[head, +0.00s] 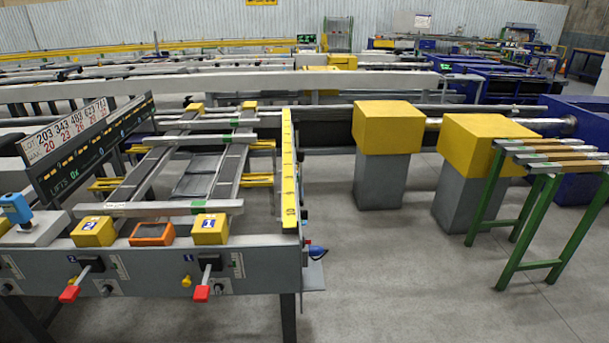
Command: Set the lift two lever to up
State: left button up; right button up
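The lift two lever (83,279) is on the grey front panel of the runout table, beside a small "2" label. Its red grip (69,294) points down and left, toward me. A yellow box marked "2" (93,231) stands on the ledge above it. A similar lever (204,277) with a red grip is to the right, beside a "1" label and below a yellow box marked "1" (210,229). The small scales beside both levers are too small to read. Neither of my grippers is in view.
An orange-framed device (152,234) sits between the yellow boxes. A dark display board (95,147) reads "LIFTS 0x". A blue-topped device (16,209) is at far left. Yellow blocks on grey pedestals (380,180) and a green stand (543,220) are right. Floor front right is clear.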

aim_at(299, 152)
jog(key=i+l, duration=0.2)
jog(key=l, duration=0.15)
jog(key=i+l, duration=0.2)
jog(key=i+l+u, duration=0.1)
jog(key=l, duration=0.35)
jog(key=i+l, duration=0.45)
jog(key=l, duration=0.25)
jog(key=j+u, duration=0.05)
